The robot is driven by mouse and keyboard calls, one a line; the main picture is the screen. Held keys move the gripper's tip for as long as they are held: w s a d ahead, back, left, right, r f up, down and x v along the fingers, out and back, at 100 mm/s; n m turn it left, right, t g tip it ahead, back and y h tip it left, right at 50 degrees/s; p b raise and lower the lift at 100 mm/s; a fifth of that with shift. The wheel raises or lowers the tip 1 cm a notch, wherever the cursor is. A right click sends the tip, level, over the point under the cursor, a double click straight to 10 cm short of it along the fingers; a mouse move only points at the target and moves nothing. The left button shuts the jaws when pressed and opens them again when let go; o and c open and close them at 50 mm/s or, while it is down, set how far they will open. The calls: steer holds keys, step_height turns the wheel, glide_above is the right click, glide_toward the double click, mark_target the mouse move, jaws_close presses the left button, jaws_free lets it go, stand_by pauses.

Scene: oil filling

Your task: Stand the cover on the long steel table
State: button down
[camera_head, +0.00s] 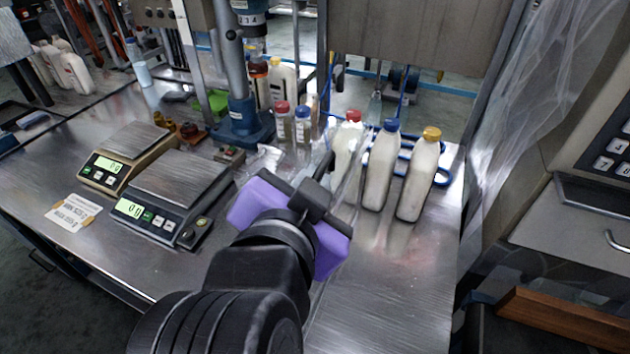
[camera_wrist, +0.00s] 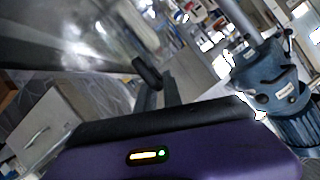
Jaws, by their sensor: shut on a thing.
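My gripper (camera_head: 322,180), with a purple body and black fingers, is over the middle of the long steel table (camera_head: 405,285). It is shut on a clear, see-through cover (camera_head: 349,188), of which the head view shows only faint edges beside the fingers. The cover appears tilted and in front of the white bottles. Its lower edge is hard to make out, and I cannot tell whether it touches the table.
White bottles with red (camera_head: 344,150), blue (camera_head: 380,170) and yellow (camera_head: 418,180) caps stand at the back right. Two scales (camera_head: 127,158) (camera_head: 170,195) and a blue stand (camera_head: 242,120) are to the left. The table's front right is clear.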

steer(key=shift+f, duration=1.75)
steer(key=shift+f, duration=0.2)
steer(key=c, duration=1.5)
jaws_free()
steer(key=shift+r, duration=0.15)
steer(key=b+v, duration=0.1)
steer(key=v, duration=1.1)
